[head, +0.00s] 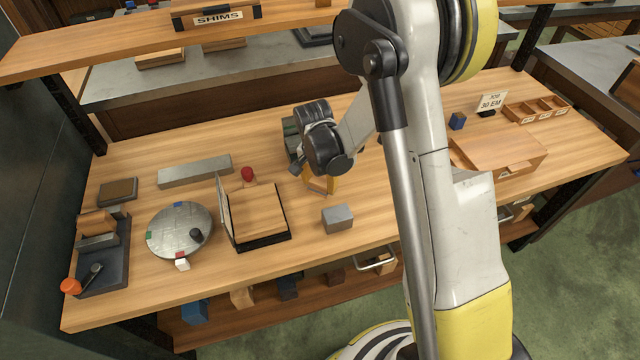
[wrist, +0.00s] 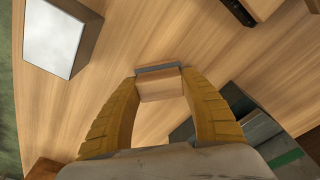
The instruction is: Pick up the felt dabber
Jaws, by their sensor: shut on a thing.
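My gripper (head: 320,184) is over the middle of the bench in the head view, pointing down. In the wrist view its two yellow fingers (wrist: 159,80) are closed on a small wooden block with a grey pad along its far edge, which looks like the felt dabber (wrist: 160,89). The block sits between the fingertips. In the head view the fingers and wrist largely hide it. I cannot tell whether it still touches the bench top.
A grey block (head: 338,218) stands in front of my gripper. A dark green box (head: 291,136) is close behind it. To the left are a black-edged wooden tray (head: 262,244), a round grey disc (head: 178,222) and a metal plate (head: 195,171). Bare wood lies between them.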

